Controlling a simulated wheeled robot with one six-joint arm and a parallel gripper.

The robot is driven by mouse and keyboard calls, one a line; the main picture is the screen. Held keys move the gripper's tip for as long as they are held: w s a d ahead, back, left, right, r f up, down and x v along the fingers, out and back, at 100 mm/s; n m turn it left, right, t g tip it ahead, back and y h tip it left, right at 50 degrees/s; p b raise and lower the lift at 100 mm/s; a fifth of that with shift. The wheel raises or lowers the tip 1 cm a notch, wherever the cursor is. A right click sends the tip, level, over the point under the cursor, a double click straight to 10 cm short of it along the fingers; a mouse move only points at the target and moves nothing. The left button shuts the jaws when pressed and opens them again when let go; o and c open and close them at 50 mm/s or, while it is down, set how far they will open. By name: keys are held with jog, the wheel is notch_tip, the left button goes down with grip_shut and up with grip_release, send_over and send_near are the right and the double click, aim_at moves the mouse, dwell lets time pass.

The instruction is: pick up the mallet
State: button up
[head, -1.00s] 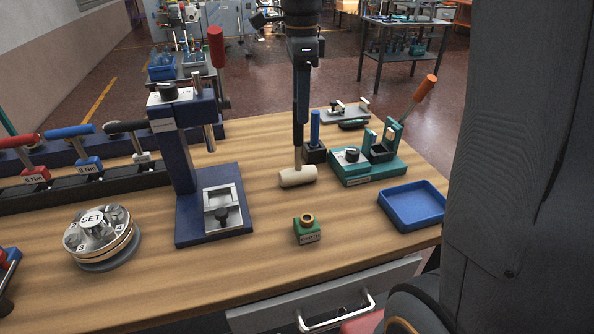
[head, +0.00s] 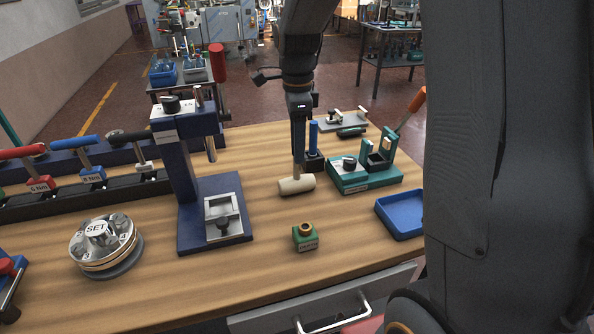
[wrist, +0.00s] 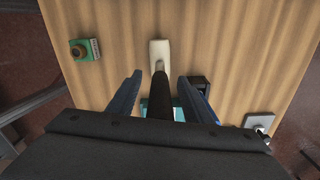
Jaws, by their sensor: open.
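The mallet (head: 296,185) has a cream head resting on the wooden table, with its handle standing up from it. In the wrist view the mallet head (wrist: 159,50) lies ahead, and its dark handle runs back toward the camera. My gripper (head: 299,148) is above the mallet head, around the handle. In the wrist view the blue fingers of my gripper (wrist: 160,80) are spread on either side of the handle, with gaps showing. The upper handle is hidden by my gripper.
A green block (head: 305,237) stands in front of the mallet. A teal fixture (head: 365,178) and blue tray (head: 402,213) are to its right; a dark holder with a blue handle (head: 313,140) is close behind. A blue press (head: 187,170) stands left.

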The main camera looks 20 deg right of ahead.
grip_shut()
jog(key=shift+r, duration=0.15)
